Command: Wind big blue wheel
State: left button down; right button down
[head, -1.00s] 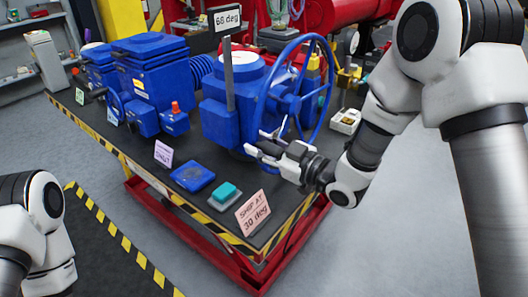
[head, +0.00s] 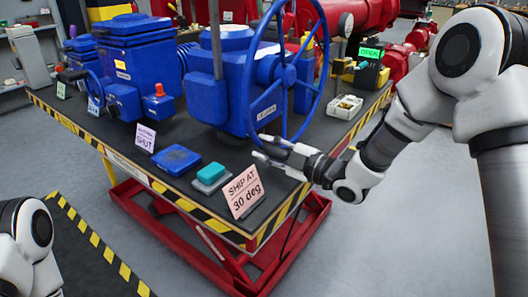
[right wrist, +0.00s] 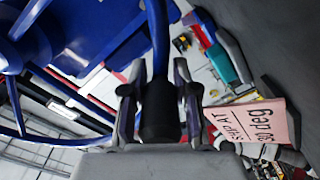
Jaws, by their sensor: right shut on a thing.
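The big blue wheel (head: 326,52) stands upright on the front of a blue valve actuator (head: 222,85), with its top cut off by the head view's edge. My right gripper (head: 262,147) is at the low part of its rim. My left gripper is not in view; only part of my left arm shows at the lower left.
A white tray (head: 345,107) sits behind the wheel. A smaller blue actuator (head: 140,60) stands left. Floor to the right is clear.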

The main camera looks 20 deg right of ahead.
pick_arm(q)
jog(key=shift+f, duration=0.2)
pick_arm(e)
jog(key=shift+w+d+f, duration=0.1)
jog(key=shift+f, duration=0.1)
jog(key=c, duration=1)
grip_release()
jog(key=shift+o, duration=0.7)
jog(key=shift+w+f, duration=0.1)
jog(key=shift+w, duration=0.05)
jog(key=v, duration=1.2)
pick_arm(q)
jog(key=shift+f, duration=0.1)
